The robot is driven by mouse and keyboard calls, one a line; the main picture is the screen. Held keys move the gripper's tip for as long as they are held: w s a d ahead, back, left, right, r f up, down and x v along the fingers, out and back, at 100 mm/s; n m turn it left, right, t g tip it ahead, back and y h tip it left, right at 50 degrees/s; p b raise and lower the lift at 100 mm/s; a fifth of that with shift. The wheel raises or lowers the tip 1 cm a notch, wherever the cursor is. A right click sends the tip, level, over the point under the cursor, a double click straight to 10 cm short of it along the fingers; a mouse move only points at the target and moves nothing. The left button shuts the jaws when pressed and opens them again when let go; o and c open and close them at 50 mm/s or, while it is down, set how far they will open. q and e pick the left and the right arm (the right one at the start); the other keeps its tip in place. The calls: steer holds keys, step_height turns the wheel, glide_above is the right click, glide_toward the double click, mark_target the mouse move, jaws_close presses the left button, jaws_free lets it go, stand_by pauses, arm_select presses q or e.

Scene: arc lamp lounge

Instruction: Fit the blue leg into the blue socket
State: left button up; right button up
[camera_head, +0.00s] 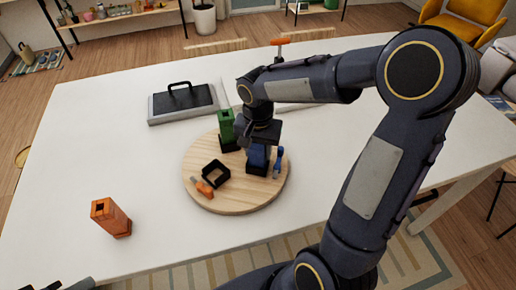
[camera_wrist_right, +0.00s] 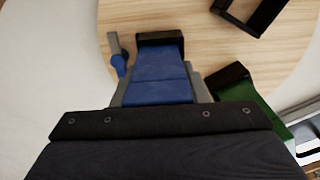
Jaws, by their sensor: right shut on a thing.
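The blue leg (camera_head: 257,156) is upright in my right gripper (camera_head: 260,138), at a black square socket (camera_head: 256,169) on the round wooden board. In the right wrist view the fingers (camera_wrist_right: 156,92) close on both sides of the blue leg (camera_wrist_right: 160,75). Its lower end meets the black socket rim (camera_wrist_right: 160,38); I cannot tell how deep it sits. A small blue-and-grey piece (camera_head: 279,160) stands beside that socket. Dark parts, possibly my left gripper (camera_head: 75,286), are cut off at the lower left.
The wooden board (camera_head: 238,203) also bears a green leg (camera_head: 226,126) in a black socket, an empty black socket (camera_head: 216,173) and a small orange piece (camera_head: 204,190). An orange leg (camera_head: 111,218) stands on the white table. A grey case (camera_head: 183,103) lies behind.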

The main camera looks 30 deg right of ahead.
steer(key=o, duration=1.1)
steer(key=shift+f, duration=0.1)
steer(key=shift+o, duration=0.2)
step_height(320, 180, up, 11)
steer(key=shift+r, duration=0.45)
steer(key=shift+s+r, duration=0.2)
steer(key=shift+s, duration=0.05)
steer(key=s+a+f+n+t+y, duration=0.2)
steer(key=s+n, duration=0.1)
steer(key=s, duration=0.5)
steer(key=s+a+f+n+t+y, duration=0.1)
steer(key=s+a+f+n+t, duration=0.1)
steer(key=s, duration=0.6)
steer(key=shift+s+f+n+t+y, duration=0.25)
steer(key=shift+f+n+t+y, duration=0.2)
steer(key=shift+n+t, duration=0.45)
steer(key=shift+a, duration=0.1)
